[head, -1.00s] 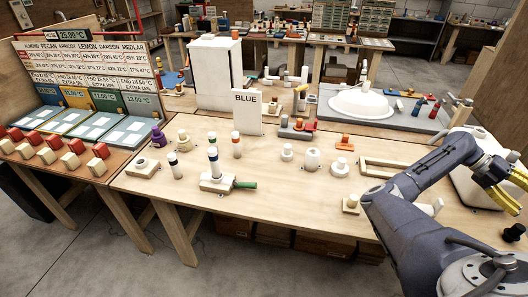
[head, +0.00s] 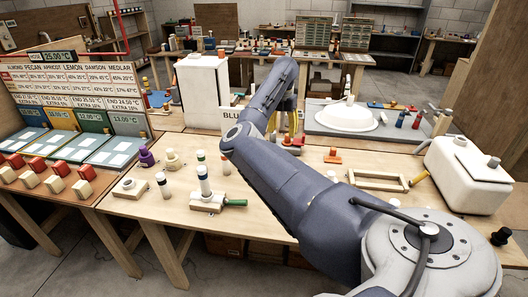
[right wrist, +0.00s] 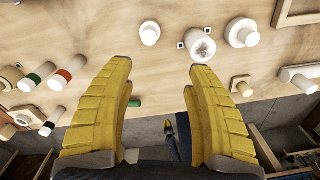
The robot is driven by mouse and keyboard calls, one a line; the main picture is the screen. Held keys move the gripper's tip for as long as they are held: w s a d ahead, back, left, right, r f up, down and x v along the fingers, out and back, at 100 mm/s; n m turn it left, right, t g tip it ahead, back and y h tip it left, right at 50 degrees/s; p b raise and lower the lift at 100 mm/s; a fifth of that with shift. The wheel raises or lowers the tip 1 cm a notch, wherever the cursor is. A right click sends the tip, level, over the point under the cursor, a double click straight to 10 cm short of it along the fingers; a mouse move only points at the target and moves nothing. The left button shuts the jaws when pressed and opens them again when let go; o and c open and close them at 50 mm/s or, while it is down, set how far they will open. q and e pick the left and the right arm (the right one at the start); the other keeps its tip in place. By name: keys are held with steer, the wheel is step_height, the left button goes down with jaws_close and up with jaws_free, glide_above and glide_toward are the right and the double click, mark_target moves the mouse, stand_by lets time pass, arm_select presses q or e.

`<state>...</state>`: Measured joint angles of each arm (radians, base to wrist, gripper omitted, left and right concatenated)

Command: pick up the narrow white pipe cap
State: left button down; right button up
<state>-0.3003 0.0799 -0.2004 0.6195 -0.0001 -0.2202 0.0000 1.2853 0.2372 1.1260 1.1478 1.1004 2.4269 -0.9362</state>
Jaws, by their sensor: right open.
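My right gripper (right wrist: 162,65) is open and empty above the front part of the workbench in the right wrist view, its two yellow fingers wide apart. A narrow white round cap (right wrist: 150,33) stands on the bench just beyond the fingertips, roughly between them in the picture; it looks like the narrow pipe cap. A wider white round piece with a rough centre (right wrist: 201,42) stands to its right. In the head view my right arm hides the narrow cap and most of the gripper. My left gripper is not in view.
Another white piece (right wrist: 243,33) stands at right. In the head view, a wooden frame (head: 378,187) and a white tank (head: 465,175) are on the right.

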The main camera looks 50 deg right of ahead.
steer(key=f, duration=0.3)
steer(key=w+f, duration=0.1)
steer(key=f, duration=0.2)
steer(key=a+f, duration=0.1)
steer(key=f, duration=0.3)
steer(key=shift+w, duration=0.15)
steer(key=shift+w+d+f, duration=0.1)
steer(key=shift+f, duration=1.65)
steer(key=shift+w+f, duration=0.1)
steer(key=shift+f, duration=1.6)
jaws_close()
